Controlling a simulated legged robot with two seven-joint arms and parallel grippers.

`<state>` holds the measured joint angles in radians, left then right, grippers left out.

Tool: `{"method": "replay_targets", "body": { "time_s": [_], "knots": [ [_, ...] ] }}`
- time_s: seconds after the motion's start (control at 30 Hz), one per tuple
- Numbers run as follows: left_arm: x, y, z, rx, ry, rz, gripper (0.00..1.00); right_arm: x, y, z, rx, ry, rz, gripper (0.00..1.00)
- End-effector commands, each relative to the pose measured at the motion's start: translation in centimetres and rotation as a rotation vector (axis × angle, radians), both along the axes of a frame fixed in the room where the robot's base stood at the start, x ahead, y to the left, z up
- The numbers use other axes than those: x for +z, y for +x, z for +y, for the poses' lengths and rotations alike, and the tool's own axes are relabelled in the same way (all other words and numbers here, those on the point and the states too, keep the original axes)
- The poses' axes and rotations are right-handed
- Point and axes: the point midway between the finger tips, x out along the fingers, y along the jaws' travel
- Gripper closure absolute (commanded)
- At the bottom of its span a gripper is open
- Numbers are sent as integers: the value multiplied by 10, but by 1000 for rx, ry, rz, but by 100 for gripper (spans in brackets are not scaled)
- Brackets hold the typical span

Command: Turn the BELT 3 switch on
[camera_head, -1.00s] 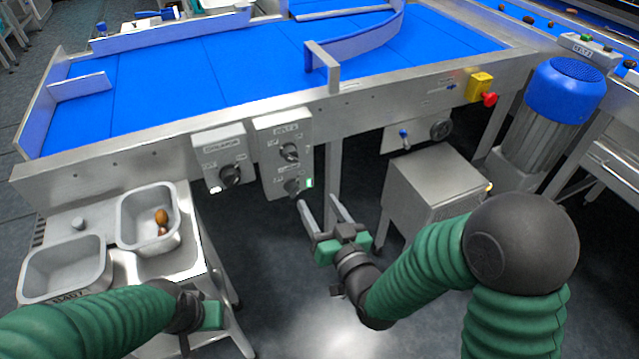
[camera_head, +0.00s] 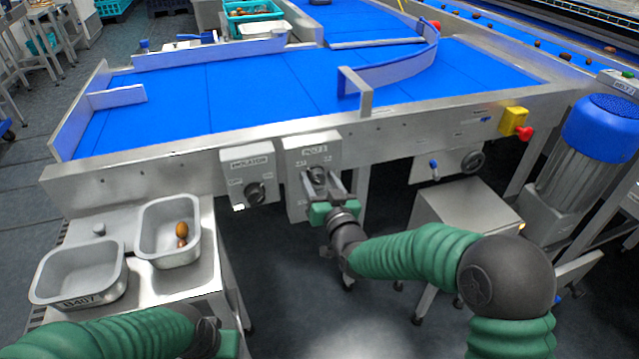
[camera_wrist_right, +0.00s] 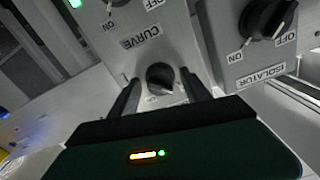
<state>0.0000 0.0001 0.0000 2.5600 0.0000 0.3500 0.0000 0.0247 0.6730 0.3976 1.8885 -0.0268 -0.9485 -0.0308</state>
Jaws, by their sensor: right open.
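The BELT 3 box (camera_head: 313,150) is a pale panel on the conveyor's front rail. Its upper dark knob (camera_head: 317,174) sits between the fingertips of my right gripper (camera_head: 319,184). In the right wrist view, upside down, the open fingers (camera_wrist_right: 160,92) stand either side of that knob (camera_wrist_right: 160,75). Whether they touch it is unclear, and I cannot tell its setting. The CURVE label (camera_wrist_right: 140,36) and CURVE knob (camera_wrist_right: 112,4) lie beyond it, with a lit green lamp (camera_wrist_right: 74,3). My left gripper (camera_head: 225,343) is low at the left; its fingers are not clear.
The ISOLATOR box (camera_head: 250,174) with its own knob is close on the left. Two grey trays, one (camera_head: 80,272) and one with brown dates (camera_head: 155,235), stand on a side table. A steel cabinet (camera_head: 468,212) and blue-topped motor (camera_head: 600,130) are at right.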

Motion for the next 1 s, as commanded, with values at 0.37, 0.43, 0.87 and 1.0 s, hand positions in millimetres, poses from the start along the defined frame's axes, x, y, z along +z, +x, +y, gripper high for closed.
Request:
{"method": "replay_targets", "body": {
  "time_s": [0.37,0.43,0.87,1.0],
  "knots": [
    [0,0,0,0,0,0,50,0,0,0,0,0,1,71],
    [0,0,0,0,0,0,50,0,0,0,0,0,1,80],
    [1,0,0,0,0,0,50,0,0,-1,-1,14,6,100],
    [2,0,0,0,0,0,50,0,0,-1,-2,53,20,100]
  ]
}}
